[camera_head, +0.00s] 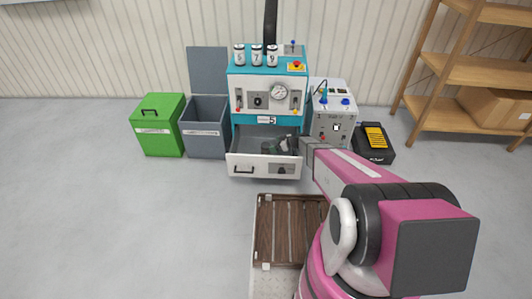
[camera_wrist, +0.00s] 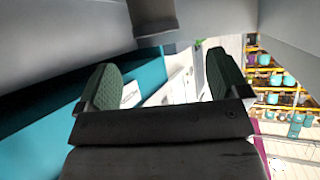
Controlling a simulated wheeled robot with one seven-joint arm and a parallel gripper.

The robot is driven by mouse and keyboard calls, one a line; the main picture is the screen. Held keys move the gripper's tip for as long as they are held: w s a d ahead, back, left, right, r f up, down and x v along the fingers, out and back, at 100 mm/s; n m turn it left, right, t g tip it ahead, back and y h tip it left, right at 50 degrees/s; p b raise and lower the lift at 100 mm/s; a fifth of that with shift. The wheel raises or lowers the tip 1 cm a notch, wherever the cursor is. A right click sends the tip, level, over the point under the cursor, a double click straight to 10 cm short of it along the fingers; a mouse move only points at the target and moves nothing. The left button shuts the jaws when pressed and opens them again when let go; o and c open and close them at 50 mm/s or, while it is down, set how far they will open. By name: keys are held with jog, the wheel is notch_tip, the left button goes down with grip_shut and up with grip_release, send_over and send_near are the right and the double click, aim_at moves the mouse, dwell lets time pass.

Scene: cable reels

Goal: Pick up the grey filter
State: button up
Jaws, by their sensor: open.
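The open drawer (camera_head: 246,167) juts from the front of the white and teal machine (camera_head: 242,86). A small dark grey shape (camera_head: 268,147) lies inside the drawer, just left of my gripper; it may be the grey filter, but it is too small to tell. My gripper (camera_head: 287,144) reaches into the drawer from the right. In the wrist view my gripper (camera_wrist: 164,78) shows two green-padded fingers spread apart with nothing held between them. A grey surface crosses the top of the wrist view; I cannot tell what it is.
Three numbered jars (camera_head: 256,56) stand on the machine. A green bin (camera_head: 160,128) and an open grey bin (camera_head: 204,140) are to the left. A grey control box (camera_head: 332,118) and wooden shelves (camera_head: 480,70) are to the right. A slatted wooden pallet (camera_head: 285,225) lies in front.

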aim_at(266, 147)
jog(key=shift+w+d+f+x, duration=0.1)
jog(key=shift+f+x, duration=0.05)
jog(key=shift+x, duration=1.3)
jog(key=shift+w+d+f+x, duration=0.1)
jog(key=shift+d+x, duration=0.05)
jog(key=shift+x, duration=1.3)
jog(key=shift+d+f+x, duration=0.1)
jog(key=shift+f+x, duration=0.05)
jog(key=shift+x, duration=1.3)
jog(key=shift+c, duration=0.2)
jog(key=c, duration=1)
